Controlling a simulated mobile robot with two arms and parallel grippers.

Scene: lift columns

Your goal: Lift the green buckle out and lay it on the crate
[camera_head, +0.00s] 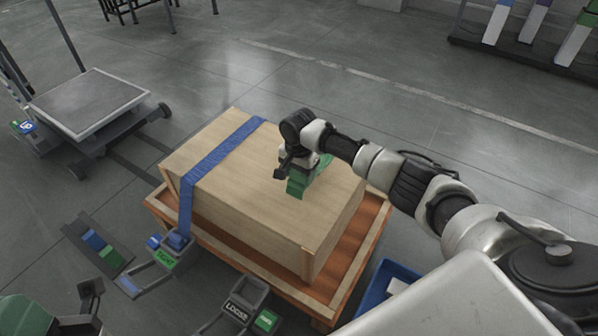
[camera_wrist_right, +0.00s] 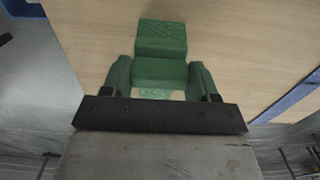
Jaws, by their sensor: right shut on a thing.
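The green buckle (camera_head: 297,187) is at the top of the wooden crate (camera_head: 240,195), right of its middle. My right gripper (camera_head: 303,172) is shut on it from above. In the right wrist view the buckle (camera_wrist_right: 160,45) sits between the fingers (camera_wrist_right: 160,85), with the crate's pale wood (camera_wrist_right: 255,50) behind it. I cannot tell whether the buckle touches the crate top. My left gripper (camera_head: 88,308) is at the lower left, its dark fingers apart and empty, away from the crate.
A blue strap (camera_head: 215,160) crosses the crate, which stands on an orange-brown pallet (camera_head: 375,225). A blue bin (camera_head: 385,282) is at the right, a platform cart (camera_head: 90,100) at the left.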

